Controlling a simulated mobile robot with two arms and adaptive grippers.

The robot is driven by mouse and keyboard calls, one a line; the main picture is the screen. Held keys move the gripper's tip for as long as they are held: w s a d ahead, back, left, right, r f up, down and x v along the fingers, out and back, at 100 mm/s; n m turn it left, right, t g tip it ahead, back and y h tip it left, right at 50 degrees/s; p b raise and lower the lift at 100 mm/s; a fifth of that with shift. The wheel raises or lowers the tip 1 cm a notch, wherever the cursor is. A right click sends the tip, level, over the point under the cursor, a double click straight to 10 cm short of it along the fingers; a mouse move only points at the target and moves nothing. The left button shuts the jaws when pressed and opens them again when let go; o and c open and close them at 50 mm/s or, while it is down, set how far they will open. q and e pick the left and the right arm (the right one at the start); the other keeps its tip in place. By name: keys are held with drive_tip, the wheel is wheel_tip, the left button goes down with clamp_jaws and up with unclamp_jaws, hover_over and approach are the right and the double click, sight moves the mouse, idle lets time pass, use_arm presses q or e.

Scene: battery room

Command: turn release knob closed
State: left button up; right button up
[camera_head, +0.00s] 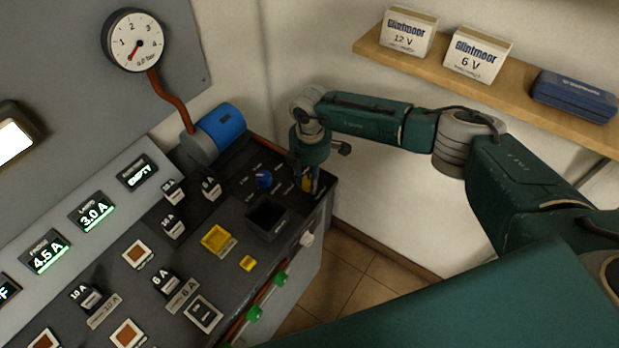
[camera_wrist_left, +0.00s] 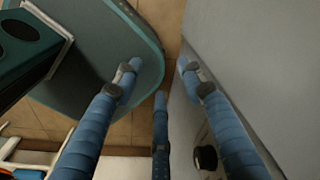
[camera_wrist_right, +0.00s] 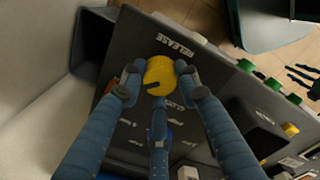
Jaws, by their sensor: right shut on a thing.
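The yellow release knob (camera_wrist_right: 158,75) sits on the dark panel in the right wrist view, beside the printed word RELEASE. A dark slot shows on its face. My right gripper (camera_wrist_right: 160,84) is shut on the knob, with blue fingers on both sides and one below. In the head view, my right gripper (camera_head: 308,182) reaches down to the console's right end and hides most of the knob (camera_head: 306,184). My left gripper (camera_wrist_left: 158,78) is open and empty in the left wrist view, above the floor beside a grey surface.
A gauge (camera_head: 135,41) reads 0.0 bar. A shelf (camera_head: 520,82) with boxes hangs behind my right arm.

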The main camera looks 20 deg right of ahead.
drive_tip(key=shift+d, duration=0.1)
drive_tip(key=n+b, duration=0.3)
drive_tip(key=n, duration=0.2)
drive_tip(key=shift+w+f+b, duration=0.1)
drive_tip(key=shift+f+b, duration=0.1)
drive_tip(key=shift+b, duration=0.2)
drive_tip(key=n+b, duration=0.3)
drive_tip(key=n, duration=0.1)
drive_tip(key=n+b, duration=0.4)
drive_tip(key=n, duration=0.1)
drive_tip(key=n+b, duration=0.2)
drive_tip(key=shift+w+r+n, duration=0.1)
drive_tip(key=shift+r+n, duration=0.1)
drive_tip(key=shift+n, duration=0.1)
drive_tip(key=shift+n+b, duration=0.55)
drive_tip(key=shift+n, duration=0.05)
drive_tip(key=shift+r, duration=0.15)
drive_tip(key=o, duration=1)
drive_tip(key=shift+o, duration=0.7)
